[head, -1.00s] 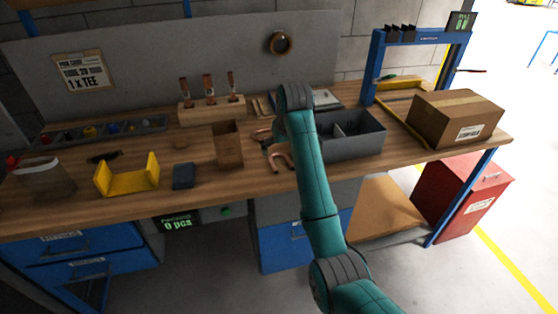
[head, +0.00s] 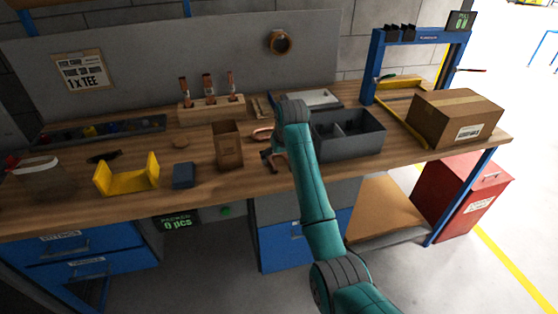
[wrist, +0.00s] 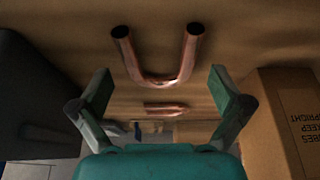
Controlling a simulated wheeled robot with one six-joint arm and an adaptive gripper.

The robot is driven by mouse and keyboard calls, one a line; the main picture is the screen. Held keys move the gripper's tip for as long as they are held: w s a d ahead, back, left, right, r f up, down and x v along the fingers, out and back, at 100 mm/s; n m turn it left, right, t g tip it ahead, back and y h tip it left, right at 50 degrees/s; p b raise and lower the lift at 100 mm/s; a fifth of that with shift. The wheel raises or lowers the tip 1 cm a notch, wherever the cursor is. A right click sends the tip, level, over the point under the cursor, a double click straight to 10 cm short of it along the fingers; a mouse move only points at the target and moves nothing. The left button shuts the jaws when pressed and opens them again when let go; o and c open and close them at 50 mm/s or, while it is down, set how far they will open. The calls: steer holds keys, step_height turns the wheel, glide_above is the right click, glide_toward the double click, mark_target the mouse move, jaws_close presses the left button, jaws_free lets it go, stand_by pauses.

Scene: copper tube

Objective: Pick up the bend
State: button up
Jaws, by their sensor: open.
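The bend is a U-shaped copper tube (wrist: 160,80) lying on the wooden bench. In the wrist view its two open ends point to the top of the picture. My gripper (wrist: 160,77) is open, with one finger to each side of the bend in that view and clear space between fingers and copper. In the head view my gripper (head: 269,156) is low over the bench, and it and my arm partly hide the bend (head: 281,164). Another copper piece (wrist: 165,109) lies beyond the bend; it also shows in the head view (head: 262,134).
A cardboard tube box (head: 229,146) stands left of my gripper, and a grey divided bin (head: 347,152) stands to the right. A blue block (head: 184,175) and yellow holder (head: 127,178) are farther left. A wooden rack (head: 212,110) stands behind.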

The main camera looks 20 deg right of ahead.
steer(key=shift+f, duration=0.25)
stand_by(0.4)
steer(key=c, duration=1.2)
steer(key=shift+r, duration=0.15)
